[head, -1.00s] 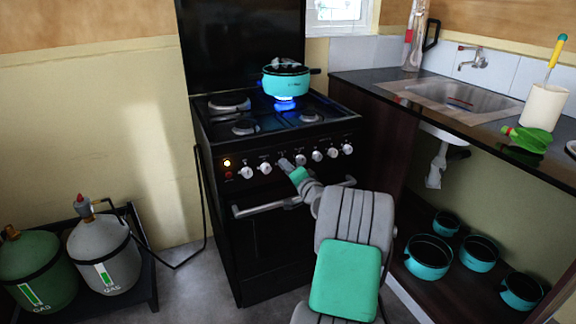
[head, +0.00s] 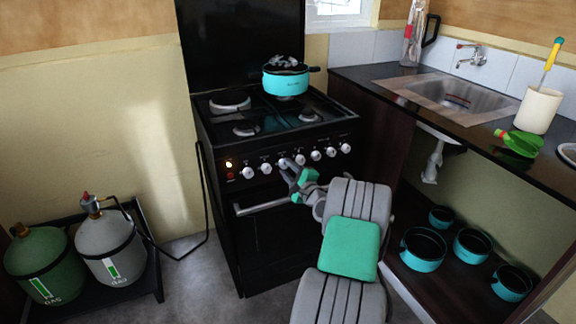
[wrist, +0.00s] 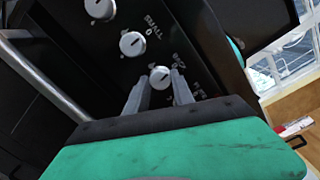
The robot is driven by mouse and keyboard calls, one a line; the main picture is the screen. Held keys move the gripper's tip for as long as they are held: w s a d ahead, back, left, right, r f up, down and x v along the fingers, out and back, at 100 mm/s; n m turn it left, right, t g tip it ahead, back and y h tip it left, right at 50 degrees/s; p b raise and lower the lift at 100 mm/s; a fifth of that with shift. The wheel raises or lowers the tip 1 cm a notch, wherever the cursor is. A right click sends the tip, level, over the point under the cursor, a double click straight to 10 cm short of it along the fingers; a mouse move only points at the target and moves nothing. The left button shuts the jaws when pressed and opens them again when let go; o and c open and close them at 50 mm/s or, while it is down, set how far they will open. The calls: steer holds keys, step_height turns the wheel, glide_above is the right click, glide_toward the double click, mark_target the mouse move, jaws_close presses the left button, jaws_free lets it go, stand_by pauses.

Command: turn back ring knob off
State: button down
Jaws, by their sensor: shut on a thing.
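The black stove (head: 262,240) has a row of silver knobs along its front panel. A teal pot (head: 286,83) with a lid sits on the back right burner, with no flame visible under it. My gripper (head: 288,164) is at the third knob from the left in the head view and partly hides it. In the wrist view, that knob (wrist: 160,77) sits between the two fingers of my gripper (wrist: 160,90), which are shut on it. I cannot read its marking clearly.
An oven handle (head: 262,206) runs below the knobs. A green gas bottle (head: 38,265) and a grey one (head: 108,248) stand at the left. A counter with a sink (head: 460,96) is at the right, with several teal pots on the shelf below.

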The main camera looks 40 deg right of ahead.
steer(key=shift+m+p, duration=0.35)
steer(key=shift+m, duration=0.55)
steer(key=c, duration=1.1)
jaws_free()
steer(key=v, duration=0.8)
steer(key=shift+p, duration=0.3)
